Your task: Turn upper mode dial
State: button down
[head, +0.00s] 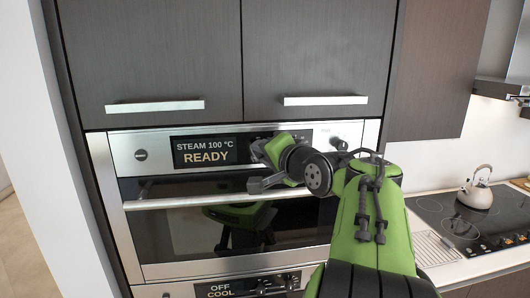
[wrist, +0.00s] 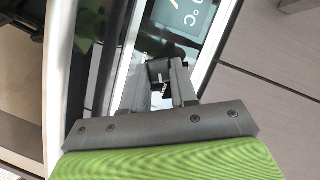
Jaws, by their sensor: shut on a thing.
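The upper oven (head: 135,160) has a steel front panel with a display (head: 210,151) reading "STEAM 100 °C READY". My gripper (head: 259,152) reaches the panel just right of this display and hides what is behind it. In the wrist view my gripper (wrist: 160,77) has its two dark fingers on either side of a small dark dial (wrist: 159,68) with a white mark. It is shut on this dial beside the display. The dial itself is hidden in the head view.
A long handle bar (head: 190,202) crosses the upper oven door under my gripper. The lower oven's display (head: 225,288) reads "OFF COOL". Cabinets with handles (head: 155,106) are above. A kettle (head: 475,188) stands on the cooktop at right.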

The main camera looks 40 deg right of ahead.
jog(key=n+g, duration=0.1)
jog(key=n, duration=0.1)
jog(key=n+g+h+b, duration=0.1)
jog(key=n, duration=0.1)
jog(key=shift+w+a+n+g+h, duration=0.2)
jog(key=shift+n+g+h, duration=0.1)
jog(key=shift+n+g, duration=0.1)
jog(key=n+h+b, duration=0.1)
jog(key=n, duration=0.1)
jog(key=n+g+h+b, duration=0.1)
jog(key=n+b, duration=0.1)
jog(key=shift+a+r+g, duration=0.1)
jog(key=shift+a+g, duration=0.05)
jog(key=shift+g, duration=0.15)
dwell(0.4)
jog(key=c, duration=0.9)
grip_release()
jog(key=shift+r, duration=0.1)
jog(key=v, duration=1.5)
jog(key=shift+s+a+r+b, duration=0.15)
jog(key=shift+s+a+b, duration=0.05)
jog(key=shift+a+b, duration=0.2)
jog(key=shift+d, duration=0.1)
